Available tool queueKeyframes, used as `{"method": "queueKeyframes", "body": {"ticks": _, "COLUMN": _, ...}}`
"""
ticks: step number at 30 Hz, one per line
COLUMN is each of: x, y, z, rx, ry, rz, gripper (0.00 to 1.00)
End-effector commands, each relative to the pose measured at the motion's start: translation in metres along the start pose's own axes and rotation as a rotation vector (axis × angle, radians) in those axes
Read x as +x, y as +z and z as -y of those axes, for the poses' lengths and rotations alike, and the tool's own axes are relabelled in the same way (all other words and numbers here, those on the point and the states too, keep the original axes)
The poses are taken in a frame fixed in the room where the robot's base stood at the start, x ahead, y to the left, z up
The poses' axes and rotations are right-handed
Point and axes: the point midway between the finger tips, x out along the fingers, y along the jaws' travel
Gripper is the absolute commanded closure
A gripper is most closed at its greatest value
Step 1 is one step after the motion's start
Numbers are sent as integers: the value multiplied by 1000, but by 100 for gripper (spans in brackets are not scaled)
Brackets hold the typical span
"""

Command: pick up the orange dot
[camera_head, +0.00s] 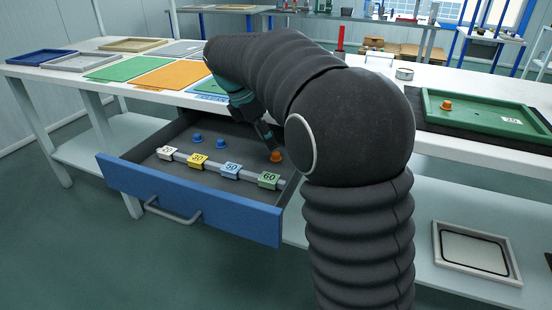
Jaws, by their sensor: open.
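An orange dot (276,157), shaped like a small knob, sits on the dark floor of the open drawer (190,203), near its right side. A second orange dot (446,105) sits in a green tray (480,130) on the right of the bench. My gripper (267,138) is open, reaching down into the drawer just above and slightly left of the drawer's orange dot. My arm hides part of the gripper, and I cannot tell whether a finger touches the dot.
A rail with numbered blocks (230,171) crosses the drawer in front of the orange dot. Coloured mats (175,75) and trays lie on the bench (60,72). A pale tray (475,250) lies on the lower shelf.

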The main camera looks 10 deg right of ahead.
Motion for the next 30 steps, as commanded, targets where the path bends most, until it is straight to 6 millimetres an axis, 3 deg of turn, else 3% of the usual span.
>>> {"method": "queueKeyframes", "body": {"ticks": 5, "x": 10, "y": 1, "z": 0, "rx": 2, "ry": -2, "rz": 0, "gripper": 46}}
{"method": "queueKeyframes", "body": {"ticks": 15, "x": 53, "y": 4, "z": -3, "rx": 4, "ry": -3, "rz": 0, "gripper": 46}}
{"method": "queueKeyframes", "body": {"ticks": 24, "x": 58, "y": 4, "z": -3, "rx": 4, "ry": -1, "rz": 0, "gripper": 46}}
{"method": "queueKeyframes", "body": {"ticks": 25, "x": 58, "y": 4, "z": -3, "rx": 4, "ry": -1, "rz": 0, "gripper": 49}}
{"method": "queueKeyframes", "body": {"ticks": 30, "x": 58, "y": 4, "z": -3, "rx": 4, "ry": -1, "rz": -1, "gripper": 88}}
